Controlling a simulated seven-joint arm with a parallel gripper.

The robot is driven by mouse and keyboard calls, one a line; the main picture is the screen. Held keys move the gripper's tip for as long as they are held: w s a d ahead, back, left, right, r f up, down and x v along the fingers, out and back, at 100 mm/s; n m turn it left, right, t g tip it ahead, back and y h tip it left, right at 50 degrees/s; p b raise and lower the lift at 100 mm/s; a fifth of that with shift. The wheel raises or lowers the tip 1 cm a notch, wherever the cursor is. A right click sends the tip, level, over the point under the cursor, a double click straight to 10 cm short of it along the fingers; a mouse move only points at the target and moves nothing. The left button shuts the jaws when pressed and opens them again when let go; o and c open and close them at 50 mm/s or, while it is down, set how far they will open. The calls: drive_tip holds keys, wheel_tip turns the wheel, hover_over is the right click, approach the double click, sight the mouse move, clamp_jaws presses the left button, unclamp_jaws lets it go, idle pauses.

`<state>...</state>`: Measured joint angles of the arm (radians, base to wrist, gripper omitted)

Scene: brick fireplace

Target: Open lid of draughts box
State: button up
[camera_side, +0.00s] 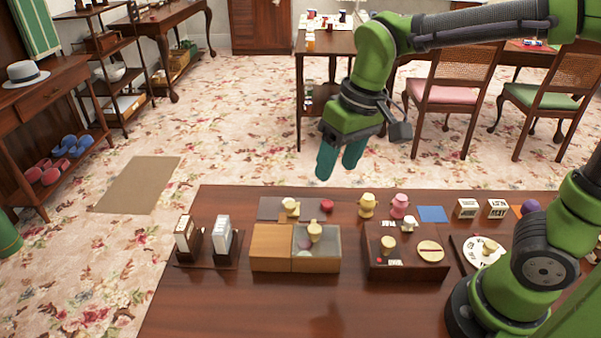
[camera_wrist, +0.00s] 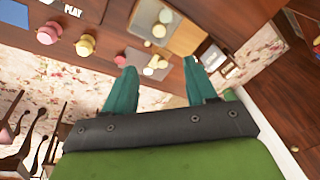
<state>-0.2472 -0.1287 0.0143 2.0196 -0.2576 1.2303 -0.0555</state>
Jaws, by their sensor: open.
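A low wooden box (camera_side: 270,248) stands near the middle of the table; it looks like the draughts box, though no label shows. Its left half is plain tan wood. Its right half has a greyish see-through panel (camera_side: 328,262) with a cream knob (camera_side: 315,232), and a pale round piece shows there. In the wrist view the panel half (camera_wrist: 146,18) lies at the top beside the tan half (camera_wrist: 187,40). My gripper (camera_side: 338,168) hangs above and behind the box, apart from it. Its teal fingers (camera_wrist: 160,66) are spread with nothing between them.
A brown box (camera_side: 408,272) with a "PLAY" card stands to the right. Behind the boxes are a dark mat (camera_side: 268,208), a red piece (camera_side: 326,205), and yellow (camera_side: 367,206) and pink (camera_side: 400,206) knobbed pieces. A card stand (camera_side: 208,264) is on the left. The front tabletop is clear.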

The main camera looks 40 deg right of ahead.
sight(314, 228)
drive_tip(key=w+a+g+h, duration=0.1)
drive_tip(key=w+a+g, duration=0.1)
drive_tip(key=w, duration=0.2)
drive_tip(key=shift+n, duration=0.3)
drive_tip(key=f, duration=1)
drive_tip(key=s+f, duration=0.1)
drive_tip(key=f, duration=0.4)
drive_tip(key=shift+f, duration=0.25)
clamp_jaws()
